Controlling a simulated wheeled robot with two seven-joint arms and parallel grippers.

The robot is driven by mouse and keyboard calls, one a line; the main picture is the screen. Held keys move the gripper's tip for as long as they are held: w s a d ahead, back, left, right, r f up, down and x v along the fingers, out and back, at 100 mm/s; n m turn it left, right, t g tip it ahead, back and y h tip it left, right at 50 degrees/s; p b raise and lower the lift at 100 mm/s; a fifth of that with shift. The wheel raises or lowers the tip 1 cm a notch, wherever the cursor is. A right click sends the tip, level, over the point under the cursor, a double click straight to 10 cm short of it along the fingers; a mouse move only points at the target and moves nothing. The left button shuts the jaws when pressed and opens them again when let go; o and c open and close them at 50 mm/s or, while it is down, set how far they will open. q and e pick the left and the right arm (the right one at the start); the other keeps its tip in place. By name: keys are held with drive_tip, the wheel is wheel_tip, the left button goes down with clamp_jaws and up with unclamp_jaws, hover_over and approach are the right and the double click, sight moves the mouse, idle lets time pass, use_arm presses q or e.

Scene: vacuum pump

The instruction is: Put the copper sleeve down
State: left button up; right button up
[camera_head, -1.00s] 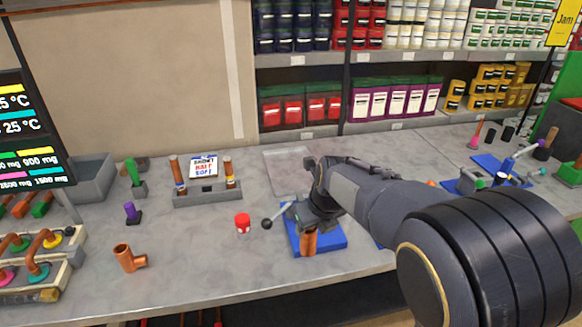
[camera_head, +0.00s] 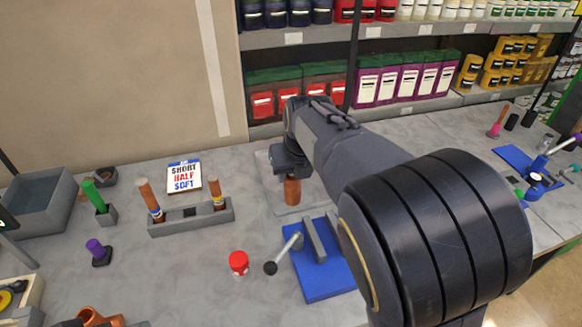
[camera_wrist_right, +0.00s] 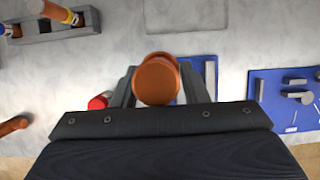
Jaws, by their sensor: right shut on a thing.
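The copper sleeve (camera_head: 292,188) is an orange-brown cylinder. It hangs upright below my right gripper (camera_head: 291,172), which is shut on it. In the right wrist view the sleeve (camera_wrist_right: 157,80) shows end-on between the fingers. Its lower end is over or close to a pale grey rectangular plate (camera_head: 265,172) on the bench; I cannot tell whether it touches. The arm hides part of the plate. My left gripper is not in view.
A blue fixture (camera_head: 318,278) with a ball-ended lever stands in front. A red-lidded jar (camera_head: 239,262) is to its left. A grey holder (camera_head: 190,217) carries two copper rods, with a printed card (camera_head: 184,176) behind. Shelves with tins stand at the back. Bare bench lies between holder and plate.

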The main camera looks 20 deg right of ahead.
drive_tip(key=w+d+f+p, duration=0.1)
drive_tip(key=w+d+f, duration=0.1)
drive_tip(key=w+f, duration=0.4)
drive_tip(key=w+d+f+p, duration=0.1)
drive_tip(key=w+d+f, duration=0.2)
drive_tip(key=w+f, duration=0.3)
drive_tip(key=shift+w+d+f, duration=0.2)
drive_tip(key=shift+d+f, duration=0.15)
drive_tip(key=shift+f, duration=0.1)
drive_tip(key=o, duration=1.3)
drive_tip(key=shift+f, duration=0.1)
drive_tip(key=shift+o, duration=0.2)
